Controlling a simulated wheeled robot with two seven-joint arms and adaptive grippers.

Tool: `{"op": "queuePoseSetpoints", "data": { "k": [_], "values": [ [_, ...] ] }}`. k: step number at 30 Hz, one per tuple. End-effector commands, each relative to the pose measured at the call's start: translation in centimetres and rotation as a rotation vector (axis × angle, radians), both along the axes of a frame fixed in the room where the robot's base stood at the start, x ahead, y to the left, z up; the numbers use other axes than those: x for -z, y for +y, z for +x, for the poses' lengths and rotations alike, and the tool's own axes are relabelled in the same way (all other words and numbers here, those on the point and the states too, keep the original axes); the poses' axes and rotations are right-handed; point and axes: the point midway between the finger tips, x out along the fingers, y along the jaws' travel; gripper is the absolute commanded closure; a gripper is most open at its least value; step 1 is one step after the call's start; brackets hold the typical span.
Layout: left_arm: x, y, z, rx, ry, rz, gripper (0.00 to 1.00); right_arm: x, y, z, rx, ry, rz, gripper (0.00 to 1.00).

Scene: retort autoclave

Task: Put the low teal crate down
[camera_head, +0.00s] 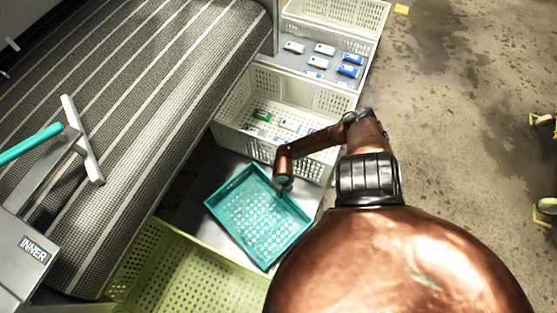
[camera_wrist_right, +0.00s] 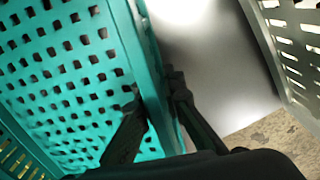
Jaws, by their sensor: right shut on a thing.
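The low teal crate (camera_head: 258,222) is in the middle of the head view, empty, with a perforated floor. It appears over a grey metal surface between a white crate and a yellow-green crate. I cannot tell whether it touches that surface. My right gripper (camera_head: 284,186) is at its upper right rim. In the right wrist view the gripper (camera_wrist_right: 158,98) has one finger on each side of the teal wall (camera_wrist_right: 135,60), shut on it. My left gripper is not in view.
A white crate (camera_head: 228,128) with small packs stands just beyond, with more white crates (camera_head: 372,18) behind. A yellow-green crate (camera_head: 150,262) is at the near side. A striped belt (camera_head: 130,110) lies left. The grey surface (camera_wrist_right: 215,60) shows bare beside the teal wall. Open floor (camera_head: 460,110) is at right.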

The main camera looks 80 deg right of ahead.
Motion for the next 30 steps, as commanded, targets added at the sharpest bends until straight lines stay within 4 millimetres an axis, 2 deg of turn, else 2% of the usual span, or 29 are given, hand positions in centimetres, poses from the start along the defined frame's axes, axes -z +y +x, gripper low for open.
{"op": "queuePoseSetpoints", "data": {
  "k": [10,11,18,26,30],
  "values": [
    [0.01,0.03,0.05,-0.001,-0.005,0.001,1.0,0.12,0.06,0.22,0.001,-0.004,0.002,1.0],
    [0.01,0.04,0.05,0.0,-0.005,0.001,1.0,0.12,0.02,0.07,0.0,-0.001,0.0,0.9],
    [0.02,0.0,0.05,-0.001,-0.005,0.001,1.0,0.11,0.01,0.06,0.0,-0.001,0.0,0.74],
    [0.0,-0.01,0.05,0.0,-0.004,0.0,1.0,0.04,-0.01,0.06,0.0,-0.001,0.0,0.74],
    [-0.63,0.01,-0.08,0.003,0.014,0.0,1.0,-0.76,-0.05,0.16,0.0,-0.004,0.0,0.74]
  ]
}}
